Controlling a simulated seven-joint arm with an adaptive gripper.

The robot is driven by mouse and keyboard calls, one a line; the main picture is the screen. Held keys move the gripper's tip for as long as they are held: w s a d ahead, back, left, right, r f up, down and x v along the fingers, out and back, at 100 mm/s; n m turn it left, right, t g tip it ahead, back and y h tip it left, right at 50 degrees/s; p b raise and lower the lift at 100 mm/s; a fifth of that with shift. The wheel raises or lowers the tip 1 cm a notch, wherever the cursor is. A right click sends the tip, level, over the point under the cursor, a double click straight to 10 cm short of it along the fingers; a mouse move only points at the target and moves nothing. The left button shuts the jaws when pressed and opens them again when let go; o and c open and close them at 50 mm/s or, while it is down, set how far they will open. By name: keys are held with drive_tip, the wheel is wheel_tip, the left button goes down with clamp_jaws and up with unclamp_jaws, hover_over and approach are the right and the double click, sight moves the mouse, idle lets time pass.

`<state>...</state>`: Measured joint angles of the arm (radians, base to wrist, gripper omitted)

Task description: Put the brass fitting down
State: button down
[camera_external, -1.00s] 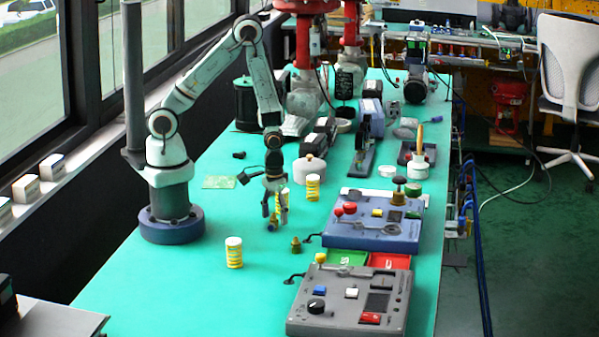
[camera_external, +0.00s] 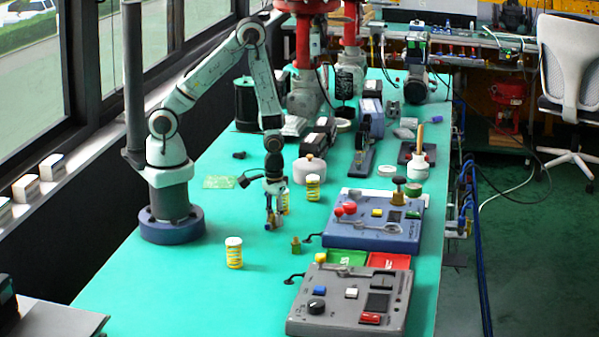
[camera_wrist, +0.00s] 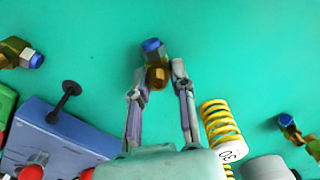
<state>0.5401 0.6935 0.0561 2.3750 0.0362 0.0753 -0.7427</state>
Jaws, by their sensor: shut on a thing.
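My gripper (camera_external: 271,222) points down low over the green bench, left of the blue control box. In the wrist view my gripper (camera_wrist: 157,79) has its fingertips on a brass fitting (camera_wrist: 156,77) with a blue end (camera_wrist: 152,45), which sticks out beyond the tips. In the external view the held fitting is small and mostly hidden by the fingers; whether it touches the bench is unclear. A similar fitting (camera_external: 296,244) stands on the bench to the right, also in the wrist view (camera_wrist: 15,50). Another blue-ended fitting (camera_wrist: 290,125) is at the wrist view's right.
A yellow spring (camera_external: 313,187) stands just behind my gripper, and another (camera_external: 234,253) stands in front-left. The blue control box (camera_external: 372,235) and grey control box (camera_external: 350,300) lie to the right, with red and green trays (camera_external: 388,261) between them. Bench left of my gripper is clear.

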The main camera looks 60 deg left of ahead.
wheel_tip(320, 180, up, 10)
drive_tip(key=shift+f, duration=0.1)
drive_tip(key=shift+m, duration=1.1)
drive_tip(key=w+a, duration=0.3)
drive_tip(key=a, duration=0.1)
drive_tip(key=w+a, duration=0.4)
drive_tip(key=w+a+n, duration=0.1)
drive_tip(key=a+n, duration=0.3)
drive_tip(key=a, duration=0.9)
drive_tip(key=n, duration=0.4)
hover_over(223, 182)
drive_tip(key=d, duration=0.1)
drive_tip(key=f, duration=0.9)
drive_tip(key=shift+a+f, duration=0.1)
drive_tip(key=shift+a, duration=0.3)
drive_tip(key=shift+f, duration=0.1)
